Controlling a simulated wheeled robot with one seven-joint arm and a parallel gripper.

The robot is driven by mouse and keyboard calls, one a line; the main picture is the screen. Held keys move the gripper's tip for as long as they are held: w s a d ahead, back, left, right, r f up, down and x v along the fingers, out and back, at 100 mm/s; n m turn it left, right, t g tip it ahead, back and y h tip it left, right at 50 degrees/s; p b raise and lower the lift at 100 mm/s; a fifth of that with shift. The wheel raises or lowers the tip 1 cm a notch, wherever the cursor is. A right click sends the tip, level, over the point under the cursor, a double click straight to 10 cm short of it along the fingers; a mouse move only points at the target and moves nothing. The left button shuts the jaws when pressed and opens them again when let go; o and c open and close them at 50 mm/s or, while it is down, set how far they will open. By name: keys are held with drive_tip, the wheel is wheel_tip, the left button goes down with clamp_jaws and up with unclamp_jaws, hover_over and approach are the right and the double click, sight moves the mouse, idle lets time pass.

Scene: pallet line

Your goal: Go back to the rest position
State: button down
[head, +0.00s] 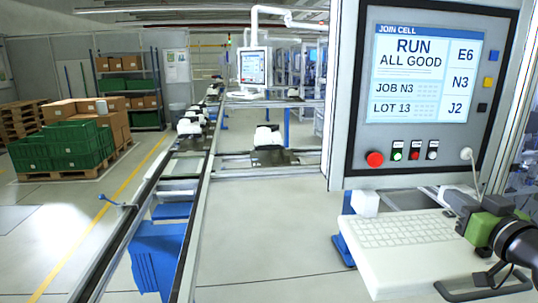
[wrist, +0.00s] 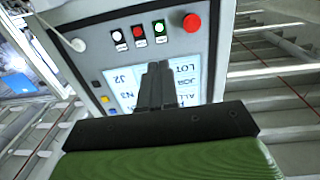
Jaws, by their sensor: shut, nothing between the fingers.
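My gripper (head: 450,194) is at the right of the head view, in front of the lower part of the control panel (head: 342,150) and above the right end of the keyboard shelf. In the wrist view my gripper (wrist: 157,68) points at the panel (wrist: 215,50), which appears upside down. Its two dark fingers are together with nothing between them. They cover part of the screen (wrist: 125,88) there. I cannot tell how far the fingertips are from the panel. The screen (head: 420,75) reads RUN, ALL GOOD, JOB N3, LOT 13.
A white keyboard (head: 405,230) lies below the panel, close to my arm. A red button (head: 375,159) and smaller buttons line the panel's lower edge. A conveyor line (head: 200,200) runs away at the left. Green crates (head: 60,147) stand on a pallet beyond open floor.

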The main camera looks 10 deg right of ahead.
drive_tip(key=a+f+n+g+y, duration=0.1)
drive_tip(key=a+f+g, duration=0.25)
drive_tip(key=a, duration=0.55)
drive_tip(key=a+f+n+g+y, duration=0.15)
drive_tip(key=a+f, duration=0.25)
drive_tip(key=a, duration=0.6)
drive_tip(key=s+a+f+g, duration=0.2)
drive_tip(key=s+f, duration=0.1)
drive_tip(key=s, duration=0.3)
drive_tip(key=s+a+f+m+g+h, duration=0.1)
drive_tip(key=s+a+f+g, duration=0.1)
drive_tip(key=s+f, duration=0.2)
drive_tip(key=s+a+f+m+g+h, duration=0.1)
drive_tip(key=s+a+f+g, duration=0.2)
drive_tip(key=s, duration=0.7)
drive_tip(key=shift+f, duration=0.5)
